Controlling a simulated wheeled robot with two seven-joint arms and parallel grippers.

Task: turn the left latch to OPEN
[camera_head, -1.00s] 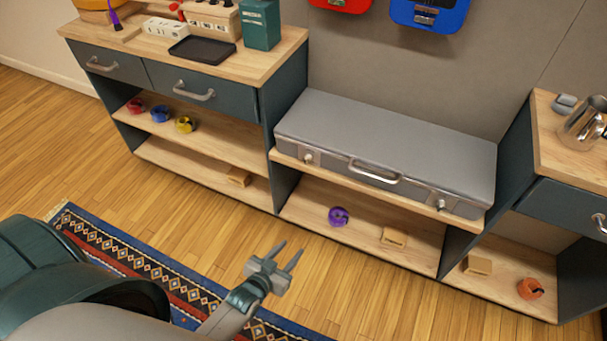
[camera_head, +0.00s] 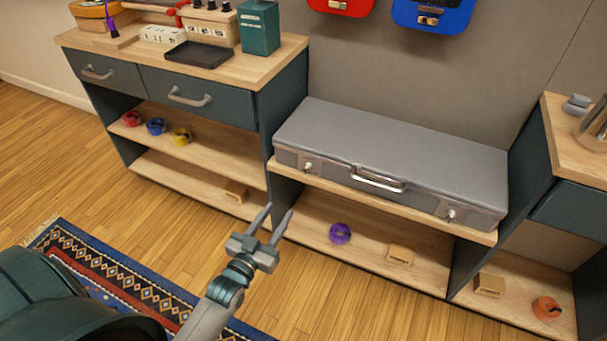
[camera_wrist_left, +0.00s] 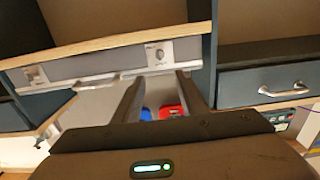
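A grey case (camera_head: 400,146) lies closed on the low middle shelf, with a handle (camera_head: 378,180) on its front. The left latch (camera_head: 308,167) is a small silver knob on its front, left of the handle; the right latch (camera_head: 450,214) is at the other end. My left gripper (camera_head: 279,209) is open and empty, in front of and below the left latch, apart from it. The left wrist view looks upside down; there the left latch (camera_wrist_left: 158,54) shows just beyond the spread fingertips (camera_wrist_left: 160,77). Latch markings are too small to read. My right gripper is not in view.
A drawer cabinet (camera_head: 205,100) stands left of the case, and another (camera_head: 575,205) right. Under the case, a shelf holds a purple roll (camera_head: 340,233) and a wooden block (camera_head: 400,254). Red (camera_head: 342,5) and blue (camera_head: 432,14) items hang above.

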